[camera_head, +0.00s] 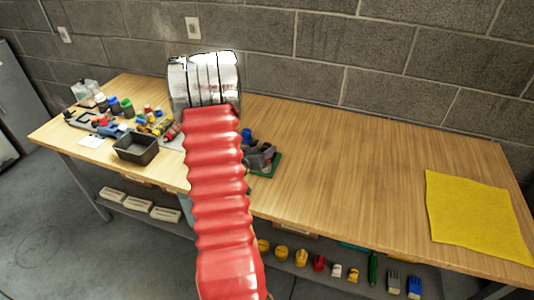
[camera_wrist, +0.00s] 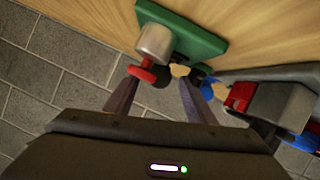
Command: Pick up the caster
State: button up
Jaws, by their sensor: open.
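In the wrist view a small cluster lies at the edge of a green plate (camera_wrist: 205,42): a grey metallic cylinder (camera_wrist: 156,40), a red round part (camera_wrist: 141,73) and a dark round part beside it. This cluster may be the caster; I cannot tell for sure. My gripper (camera_wrist: 158,90) is open, its two dark fingers pointing at the cluster, one on each side of it in the picture. I cannot tell whether they touch it.
A dark grey clamp-like object (camera_wrist: 285,105) with red and blue parts is close by my right finger in the wrist view. In the head view a black bin (camera_head: 136,148) and several small items are left of my arm. A yellow cloth (camera_head: 475,215) lies right; the bench between is clear.

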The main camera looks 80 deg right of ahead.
aim_at(264, 149)
jog(key=shift+x, duration=1.95)
jog(key=shift+r, duration=0.1)
jog(key=shift+c, duration=0.4)
grip_shut()
jog(key=shift+r, duration=0.1)
jog(key=shift+r, duration=4.95)
